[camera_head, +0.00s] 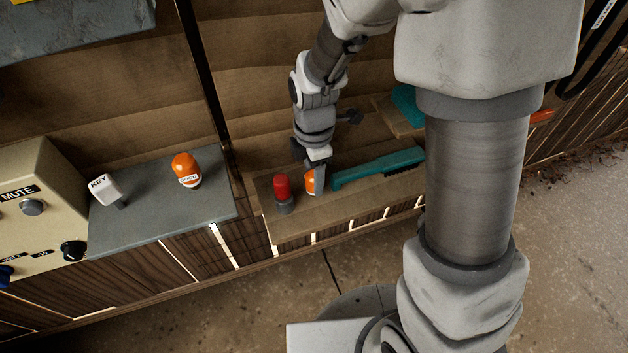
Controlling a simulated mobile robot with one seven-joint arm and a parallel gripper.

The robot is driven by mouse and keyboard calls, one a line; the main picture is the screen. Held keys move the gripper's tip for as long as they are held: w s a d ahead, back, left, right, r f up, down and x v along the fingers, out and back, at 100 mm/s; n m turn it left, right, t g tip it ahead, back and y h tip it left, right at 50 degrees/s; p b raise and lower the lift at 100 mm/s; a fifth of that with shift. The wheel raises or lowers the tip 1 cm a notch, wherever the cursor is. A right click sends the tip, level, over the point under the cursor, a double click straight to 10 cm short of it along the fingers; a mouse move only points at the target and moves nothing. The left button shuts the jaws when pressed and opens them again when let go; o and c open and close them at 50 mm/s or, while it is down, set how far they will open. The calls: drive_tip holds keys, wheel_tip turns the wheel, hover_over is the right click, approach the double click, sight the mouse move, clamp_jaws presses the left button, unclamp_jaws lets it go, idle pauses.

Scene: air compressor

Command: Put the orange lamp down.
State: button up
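An orange lamp (310,182) is at my gripper (316,178), over the wooden ledge (345,208) beside a red lamp (283,192). A grey finger of my gripper covers the lamp's right side, and the fingers appear shut on it. The other finger is mostly hidden. I cannot tell whether the lamp's base touches the ledge. A second orange lamp (186,168), with a white label, stands upright on the grey plate at the left, apart from my gripper.
A teal brush (378,168) lies on the ledge just right of my gripper. The grey plate (140,222) also holds a white KEY piece (104,188). A beige MUTE panel (38,215) stands far left. The plate's middle is clear.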

clamp_jaws()
drive_tip(key=shift+r, duration=0.1)
wheel_tip(320, 180, up, 4)
drive_tip(key=shift+r+p, duration=0.1)
drive_tip(key=shift+p, duration=0.8)
drive_tip(key=s+d+r+p, duration=0.3)
drive_tip(key=d+r, duration=0.4)
drive_tip(key=d, duration=0.4)
drive_tip(key=w+r+m+p, duration=0.1)
drive_tip(key=w+m+p, duration=0.8)
drive_tip(key=m, duration=1.2)
drive_tip(key=shift+w+a+r+p, duration=0.2)
drive_tip(key=shift+w+r+p, duration=0.15)
drive_tip(key=shift+p, duration=0.75)
